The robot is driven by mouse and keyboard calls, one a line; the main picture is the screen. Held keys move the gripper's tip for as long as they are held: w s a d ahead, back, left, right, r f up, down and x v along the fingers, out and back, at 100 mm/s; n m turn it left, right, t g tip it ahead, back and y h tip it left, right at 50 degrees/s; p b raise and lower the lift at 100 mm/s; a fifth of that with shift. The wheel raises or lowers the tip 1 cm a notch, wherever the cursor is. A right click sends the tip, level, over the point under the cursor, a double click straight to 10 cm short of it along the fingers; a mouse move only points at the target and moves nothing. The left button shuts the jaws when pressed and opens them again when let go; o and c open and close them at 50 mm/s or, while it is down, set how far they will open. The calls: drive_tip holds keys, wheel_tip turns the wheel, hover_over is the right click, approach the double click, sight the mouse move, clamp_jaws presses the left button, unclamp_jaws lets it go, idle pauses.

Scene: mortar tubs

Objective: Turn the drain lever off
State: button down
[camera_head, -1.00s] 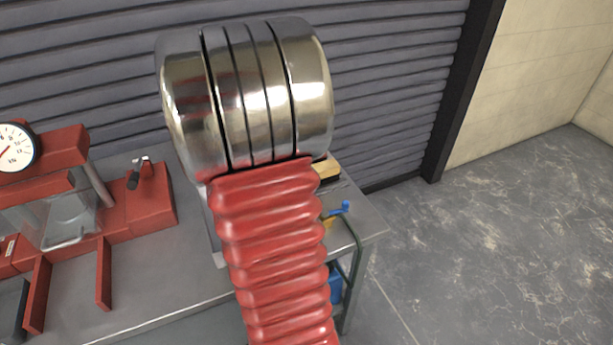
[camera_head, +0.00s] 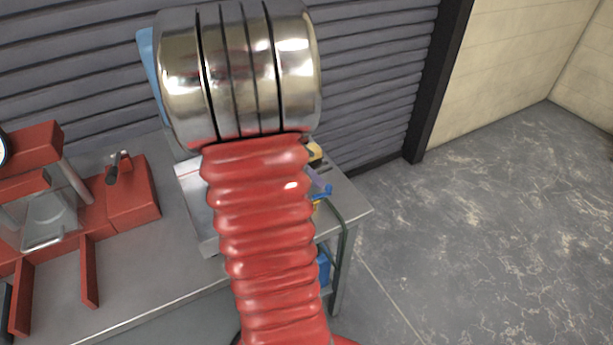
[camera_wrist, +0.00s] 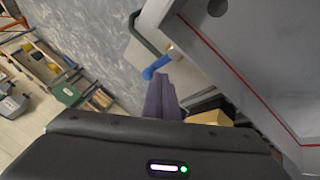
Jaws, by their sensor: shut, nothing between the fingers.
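The blue drain lever (camera_head: 322,191) sits at the right end of the grey bench, on a small yellowish valve. In the head view a bit of my gripper (camera_head: 317,178) shows just behind the lever, and my arm hides the rest.
A grey metal tank with a red line (camera_wrist: 225,65) fills the right of the wrist view. A green hose (camera_head: 338,245) runs down the bench's right end, beside a blue container (camera_head: 323,268). A red press (camera_head: 130,200) stands left on the bench (camera_head: 180,265). Floor (camera_head: 470,230) right is clear.

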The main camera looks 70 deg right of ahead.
drive_tip(key=shift+s+m+y, duration=0.25)
drive_tip(key=shift+m+y, duration=0.25)
drive_tip(key=shift+m, duration=0.5)
idle(0.3)
drive_tip(key=shift+s+a+m+g+y, duration=0.15)
drive_tip(key=shift+m+g+y, duration=0.35)
drive_tip(key=shift+m, duration=0.5)
drive_tip(key=m+y, duration=0.1)
drive_tip(key=m, duration=0.1)
drive_tip(key=shift+s+a+m+y, duration=0.15)
drive_tip(key=shift+s+m+y, duration=0.15)
drive_tip(key=shift+s+y, duration=0.1)
drive_tip(key=m, duration=0.1)
drive_tip(key=m+y, duration=0.2)
drive_tip(key=shift+s+a+m, duration=0.25)
drive_tip(key=shift+a+m, duration=0.05)
drive_tip(key=shift+a, duration=0.05)
drive_tip(key=m+y, duration=0.1)
drive_tip(key=m+t+y, duration=0.1)
drive_tip(key=m, duration=0.1)
drive_tip(key=shift+s+a+m, duration=0.15)
drive_tip(key=shift+a+m, duration=0.15)
drive_tip(key=shift+a, duration=0.1)
drive_tip(key=shift+w+d, duration=0.1)
drive_tip(key=shift+w, duration=0.75)
